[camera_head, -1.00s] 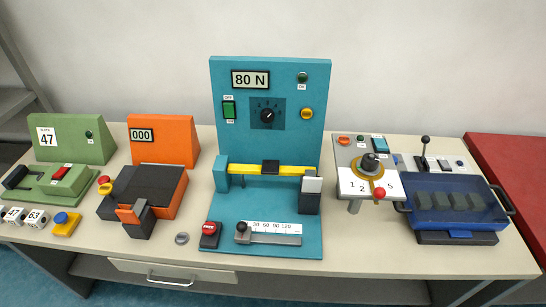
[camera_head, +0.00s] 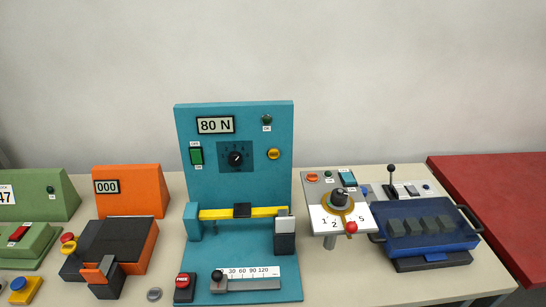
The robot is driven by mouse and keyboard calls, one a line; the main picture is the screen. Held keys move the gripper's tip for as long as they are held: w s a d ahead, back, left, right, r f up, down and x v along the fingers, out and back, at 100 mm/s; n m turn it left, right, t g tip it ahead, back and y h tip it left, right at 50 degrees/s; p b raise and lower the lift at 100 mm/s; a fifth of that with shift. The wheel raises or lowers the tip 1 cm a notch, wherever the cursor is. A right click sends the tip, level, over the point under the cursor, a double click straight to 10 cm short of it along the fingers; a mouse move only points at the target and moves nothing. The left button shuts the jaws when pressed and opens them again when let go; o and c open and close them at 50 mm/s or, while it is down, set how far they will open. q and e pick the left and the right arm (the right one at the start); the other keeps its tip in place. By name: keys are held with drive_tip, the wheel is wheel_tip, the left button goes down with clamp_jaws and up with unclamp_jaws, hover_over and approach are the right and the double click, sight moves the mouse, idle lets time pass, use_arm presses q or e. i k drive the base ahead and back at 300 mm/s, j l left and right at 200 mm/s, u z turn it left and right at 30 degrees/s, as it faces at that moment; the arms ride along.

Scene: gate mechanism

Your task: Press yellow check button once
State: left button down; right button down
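A teal panel (camera_head: 236,118) stands upright on the table. A round yellow button (camera_head: 273,154) sits on its right side, with lettering too small to read. Left of the button is a black rotary knob (camera_head: 236,158). Above are a display (camera_head: 215,125) reading 80 N and a dark green lamp (camera_head: 267,119). A green switch (camera_head: 196,156) is at the panel's left. Neither of my grippers is in view, and nothing covers the yellow button.
In front of the panel are a yellow bar (camera_head: 266,212), a red button (camera_head: 183,281) and a slider (camera_head: 217,275). An orange station (camera_head: 128,178) and a green station (camera_head: 60,190) stand left. A numbered dial (camera_head: 338,195) and a blue clear-lidded box (camera_head: 427,208) stand right.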

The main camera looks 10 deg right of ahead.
sight(273, 154)
drive_tip(key=j+z, duration=0.25)
drive_tip(key=j, duration=1.7)
drive_tip(key=k, duration=0.05)
